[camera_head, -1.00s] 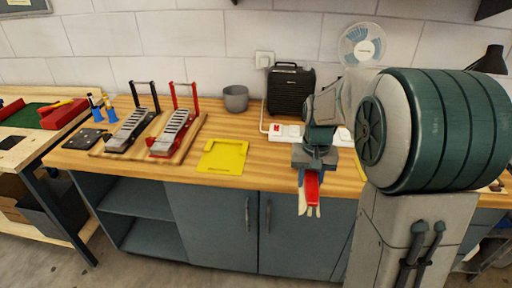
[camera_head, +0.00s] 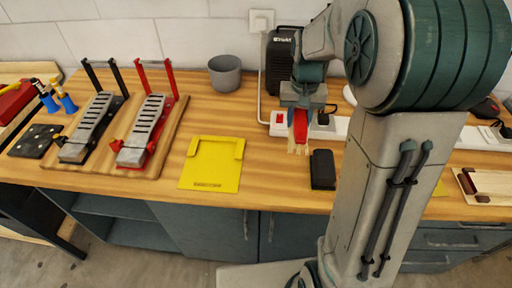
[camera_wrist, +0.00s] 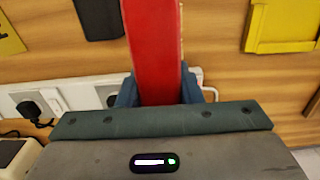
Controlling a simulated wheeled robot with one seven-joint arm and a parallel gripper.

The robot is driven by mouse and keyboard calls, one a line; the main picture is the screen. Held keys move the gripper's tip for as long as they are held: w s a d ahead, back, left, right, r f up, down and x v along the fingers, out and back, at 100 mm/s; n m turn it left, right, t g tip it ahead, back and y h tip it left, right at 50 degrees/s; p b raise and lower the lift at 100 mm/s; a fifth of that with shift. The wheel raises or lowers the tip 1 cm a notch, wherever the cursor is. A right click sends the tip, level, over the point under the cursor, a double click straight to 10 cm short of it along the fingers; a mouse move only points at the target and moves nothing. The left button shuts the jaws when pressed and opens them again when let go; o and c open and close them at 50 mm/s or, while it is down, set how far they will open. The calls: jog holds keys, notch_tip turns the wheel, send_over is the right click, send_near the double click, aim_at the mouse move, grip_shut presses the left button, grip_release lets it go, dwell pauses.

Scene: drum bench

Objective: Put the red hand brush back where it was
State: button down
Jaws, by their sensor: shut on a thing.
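The red hand brush (camera_head: 300,126) hangs from my gripper (camera_head: 303,106), with its pale bristles pointing down in the head view. My gripper is shut on it, above the bench top and in front of the white power strip. In the wrist view the red brush (camera_wrist: 154,48) runs up from between the two fingers of my gripper (camera_wrist: 157,90). A yellow tray (camera_head: 210,181) with a raised rim lies empty on the bench to the left of the brush. Part of the yellow tray also shows in the wrist view (camera_wrist: 283,45).
A small black block (camera_head: 323,170) lies just right of the brush. The power strip (camera_head: 342,129) with plugs runs behind. A grey cup (camera_head: 225,75) and black speaker (camera_head: 279,68) stand at the back. Two metal devices on a wooden board (camera_head: 165,157) are left. Bare wood lies around the tray.

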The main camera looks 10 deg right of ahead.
jog(key=p, duration=0.2)
send_over(257, 157)
notch_tip(257, 157, down, 6)
jog(key=shift+d+f, duration=0.1)
jog(key=shift+f, duration=0.1)
notch_tip(257, 157, down, 4)
jog(key=shift+f+p, duration=0.1)
jog(key=shift+p, duration=0.3)
